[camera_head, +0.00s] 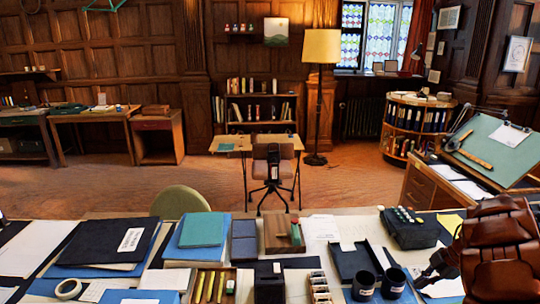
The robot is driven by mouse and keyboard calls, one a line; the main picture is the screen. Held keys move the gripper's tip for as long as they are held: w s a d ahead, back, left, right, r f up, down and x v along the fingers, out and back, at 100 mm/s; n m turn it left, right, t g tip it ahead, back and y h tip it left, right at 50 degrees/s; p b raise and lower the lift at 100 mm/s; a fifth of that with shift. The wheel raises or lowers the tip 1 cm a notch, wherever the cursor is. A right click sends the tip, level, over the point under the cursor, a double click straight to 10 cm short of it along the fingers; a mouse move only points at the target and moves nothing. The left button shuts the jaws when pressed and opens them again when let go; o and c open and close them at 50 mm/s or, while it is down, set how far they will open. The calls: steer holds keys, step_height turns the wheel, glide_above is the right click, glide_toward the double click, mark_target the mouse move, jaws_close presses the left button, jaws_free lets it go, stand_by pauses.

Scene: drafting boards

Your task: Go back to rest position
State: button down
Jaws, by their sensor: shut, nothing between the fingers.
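My gripper (428,274) is the dark part at the lower right, beside my brown arm. It is shut and empty, close to the right of two dark cups (363,287) (393,283). The arm hides part of the right end of the long table (330,212) in front of me. Whether the fingertips touch anything is too small to tell.
The table holds dark and blue folders (203,230), a tape roll (68,289), a wooden block (280,236) and a dark case (410,230). A tilted drafting board (495,143) stands at right. Open floor (110,190) lies beyond, with a chair (272,172) and small desk.

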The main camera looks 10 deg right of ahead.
steer(key=w+d+r+m+t+h, duration=0.15)
steer(key=w+r+t+h, duration=0.4)
steer(key=w+r, duration=0.95)
step_height(320, 180, up, 16)
steer(key=s+m+t+h, duration=0.1)
steer(key=m+t+h, duration=0.2)
steer(key=m+h, duration=0.25)
steer(key=s+a+r+m+g+h, duration=0.2)
steer(key=s+m+h, duration=0.1)
steer(key=s+m, duration=0.4)
steer(key=s+a+f+m+g+y, duration=0.1)
steer(key=s+a+f+g+y, duration=0.2)
steer(key=s+a+f, duration=0.4)
steer(key=s+a+f+g+y, duration=0.3)
steer(key=s+a+f, duration=0.4)
steer(key=s+a, duration=0.9)
steer(key=s+a+f+m+g+y, duration=0.1)
steer(key=s+a+f+g+y, duration=0.3)
steer(key=s+a+f, duration=0.3)
steer(key=s+a+g, duration=0.1)
steer(key=s+a, duration=0.4)
steer(key=s, duration=0.2)
steer(key=shift+m, duration=0.3)
